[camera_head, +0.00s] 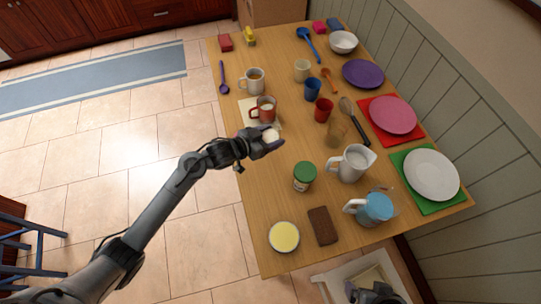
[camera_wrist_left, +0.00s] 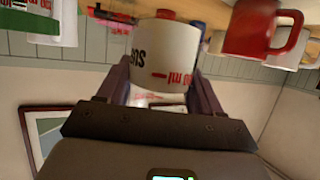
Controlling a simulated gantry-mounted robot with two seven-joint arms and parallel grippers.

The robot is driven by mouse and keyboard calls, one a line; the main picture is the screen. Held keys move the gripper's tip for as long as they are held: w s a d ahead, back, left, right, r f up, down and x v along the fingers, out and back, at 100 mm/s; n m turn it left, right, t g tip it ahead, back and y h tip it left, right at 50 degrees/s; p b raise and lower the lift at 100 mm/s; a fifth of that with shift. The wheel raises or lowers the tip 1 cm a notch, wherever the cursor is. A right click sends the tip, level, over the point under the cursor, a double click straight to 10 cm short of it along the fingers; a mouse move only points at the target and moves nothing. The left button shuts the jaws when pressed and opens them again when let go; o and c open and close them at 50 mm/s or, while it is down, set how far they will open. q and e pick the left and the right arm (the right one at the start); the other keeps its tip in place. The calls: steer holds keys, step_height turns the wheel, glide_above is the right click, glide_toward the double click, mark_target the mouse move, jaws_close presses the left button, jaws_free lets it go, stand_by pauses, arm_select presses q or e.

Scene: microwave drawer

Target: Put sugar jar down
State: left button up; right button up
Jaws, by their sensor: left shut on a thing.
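My left gripper (camera_head: 270,139) is shut on a small white jar (camera_head: 271,134) over the left side of the wooden table (camera_head: 290,140). The jar also shows between the fingers of the left gripper (camera_wrist_left: 163,90) in the left wrist view, as a white cylinder (camera_wrist_left: 165,58) with black and red print. The wrist picture looks turned over. I cannot tell whether the jar touches the table. A dark shape at the bottom edge of the head view may be my right gripper (camera_head: 372,293); its jaws are unclear.
A red mug (camera_head: 263,110) on a pale napkin stands close beyond my left gripper. A green-lidded jar (camera_head: 304,177), white pitcher (camera_head: 352,163), blue-topped pitcher (camera_head: 372,209), brown block (camera_head: 322,226) and yellow-filled bowl (camera_head: 284,237) stand nearer. Bare wood lies between the gripper and green-lidded jar.

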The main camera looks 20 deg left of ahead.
arm_select(q)
step_height(320, 180, down, 8)
steer(key=shift+f+b, duration=0.1)
steer(key=shift+b, duration=0.75)
steer(key=shift+f, duration=0.15)
steer(key=o, duration=1.2)
